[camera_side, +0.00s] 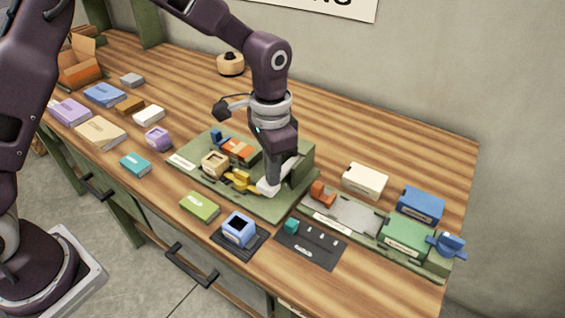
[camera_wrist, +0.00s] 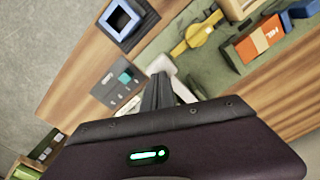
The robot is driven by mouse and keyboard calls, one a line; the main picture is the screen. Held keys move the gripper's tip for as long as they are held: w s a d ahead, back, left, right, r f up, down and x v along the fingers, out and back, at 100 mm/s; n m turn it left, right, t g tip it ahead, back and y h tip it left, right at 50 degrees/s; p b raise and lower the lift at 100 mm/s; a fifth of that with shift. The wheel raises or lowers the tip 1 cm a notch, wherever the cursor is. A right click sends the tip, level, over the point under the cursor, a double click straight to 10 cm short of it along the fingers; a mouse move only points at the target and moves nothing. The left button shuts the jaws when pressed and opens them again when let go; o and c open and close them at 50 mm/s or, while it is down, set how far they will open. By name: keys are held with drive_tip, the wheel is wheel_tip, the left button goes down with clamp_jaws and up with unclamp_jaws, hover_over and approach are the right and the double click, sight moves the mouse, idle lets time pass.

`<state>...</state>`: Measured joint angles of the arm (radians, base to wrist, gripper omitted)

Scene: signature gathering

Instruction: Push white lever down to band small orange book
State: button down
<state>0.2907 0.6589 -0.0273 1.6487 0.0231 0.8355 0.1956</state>
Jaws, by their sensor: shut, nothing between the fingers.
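The small orange book (camera_side: 239,150) lies on the green station board (camera_side: 187,156), beside a blue block; it also shows in the wrist view (camera_wrist: 260,37). The white lever (camera_side: 272,188) is at the right part of the board, in front of a green block, and is partly hidden by my gripper. In the wrist view, the white lever (camera_wrist: 161,66) shows beside my fingers. My gripper (camera_side: 272,190) is shut and empty, pointing down at the lever, with its tips at or very near it. I cannot tell whether they touch. A yellow piece (camera_side: 239,180) sits left of the lever.
A wooden square holder (camera_side: 214,164) stands on the board. A blue square holder (camera_side: 239,229), a dark panel with a teal slider (camera_side: 310,245) and a second green station (camera_side: 404,236) are nearby. Several books lie to the left. The back of the table is mostly clear.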

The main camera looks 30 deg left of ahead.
drive_tip(key=shift+r, duration=3.15)
drive_tip(key=s+a+r+n+t, duration=0.3)
drive_tip(key=s+a+r, duration=0.6)
drive_tip(key=s+r, duration=0.3)
drive_tip(key=s+a+f+n+t, duration=0.1)
drive_tip(key=s+a+n+t, duration=0.1)
drive_tip(key=s, duration=1)
drive_tip(key=shift+s+a+f+n+t, duration=0.25)
drive_tip(key=shift+a+n, duration=0.25)
drive_tip(key=shift+a, duration=0.35)
drive_tip(key=shift+r, duration=0.1)
